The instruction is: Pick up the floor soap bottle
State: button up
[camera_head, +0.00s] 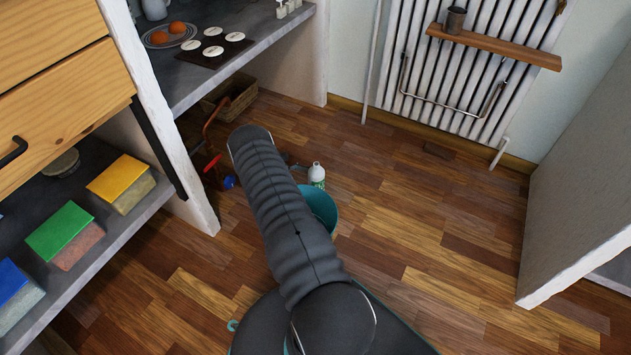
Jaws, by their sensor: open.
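The floor soap bottle (317,176) is small and white with a green label. It stands upright near the middle of the view, just behind a teal bucket (321,207) that is partly covered by my arm. My dark ribbed arm rises from the bottom centre and covers the floor left of the bottle.
A wicker basket (234,98) and red and blue items lie under the stone counter (205,85) at left. A shelf (95,235) holds coloured boxes. A radiator (465,70) is at the back, a white partition (580,190) at right. Wooden floor right of the bottle is clear.

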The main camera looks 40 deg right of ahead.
aim_at(322, 182)
jog(key=shift+x, duration=3.5)
jog(key=shift+r, duration=0.1)
jog(key=c, duration=1.4)
jog(key=shift+r, duration=0.1)
jog(key=shift+c, duration=0.2)
